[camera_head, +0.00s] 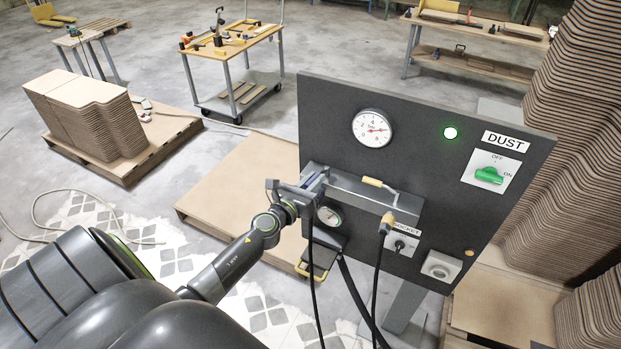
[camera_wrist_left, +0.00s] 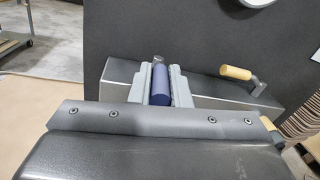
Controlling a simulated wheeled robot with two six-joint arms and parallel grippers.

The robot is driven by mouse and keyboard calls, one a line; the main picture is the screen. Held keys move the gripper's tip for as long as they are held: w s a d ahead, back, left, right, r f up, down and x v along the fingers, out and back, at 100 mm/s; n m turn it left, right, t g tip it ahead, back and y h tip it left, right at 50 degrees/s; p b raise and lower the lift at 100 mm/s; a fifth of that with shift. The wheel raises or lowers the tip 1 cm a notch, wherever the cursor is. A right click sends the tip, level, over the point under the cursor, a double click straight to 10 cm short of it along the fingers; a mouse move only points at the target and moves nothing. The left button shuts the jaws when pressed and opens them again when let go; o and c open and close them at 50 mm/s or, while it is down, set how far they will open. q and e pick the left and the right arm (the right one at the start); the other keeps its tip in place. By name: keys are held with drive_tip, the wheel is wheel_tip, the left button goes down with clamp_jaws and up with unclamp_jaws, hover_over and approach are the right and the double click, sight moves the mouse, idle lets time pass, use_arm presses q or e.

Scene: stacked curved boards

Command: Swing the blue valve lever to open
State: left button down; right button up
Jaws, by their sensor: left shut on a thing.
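The blue valve lever (camera_wrist_left: 161,84) stands between the two fingers of my left gripper (camera_wrist_left: 158,88) in the left wrist view, and the fingers are closed on it. In the head view my left gripper (camera_head: 308,184) is at the left end of a grey metal box (camera_head: 345,186) on the dark panel (camera_head: 320,110). The lever is mostly hidden there by the gripper; only a small blue part (camera_head: 314,181) shows. My right gripper is not in view.
The panel carries a large gauge (camera_head: 371,128), a lit green lamp (camera_head: 450,133), a green DUST switch (camera_head: 489,175) and a yellow-handled lever (camera_head: 379,185). A small gauge (camera_head: 329,216) and black cables hang just below my gripper. Stacked boards (camera_head: 90,112) stand on a pallet at left.

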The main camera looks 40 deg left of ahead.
use_arm(q)
drive_tip(key=shift+d+r+n+y+p, duration=0.1)
drive_tip(key=shift+d+n+y+p, duration=0.25)
drive_tip(key=shift+y, duration=0.35)
drive_tip(key=shift+w+d+n+y, duration=0.1)
drive_tip(key=shift+n+y, duration=0.35)
drive_tip(key=shift+y, duration=0.25)
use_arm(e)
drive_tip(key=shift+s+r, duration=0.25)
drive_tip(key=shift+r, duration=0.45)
use_arm(q)
drive_tip(key=c, duration=1.4)
unclamp_jaws()
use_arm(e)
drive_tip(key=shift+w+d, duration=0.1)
use_arm(q)
drive_tip(key=shift+o, duration=0.2)
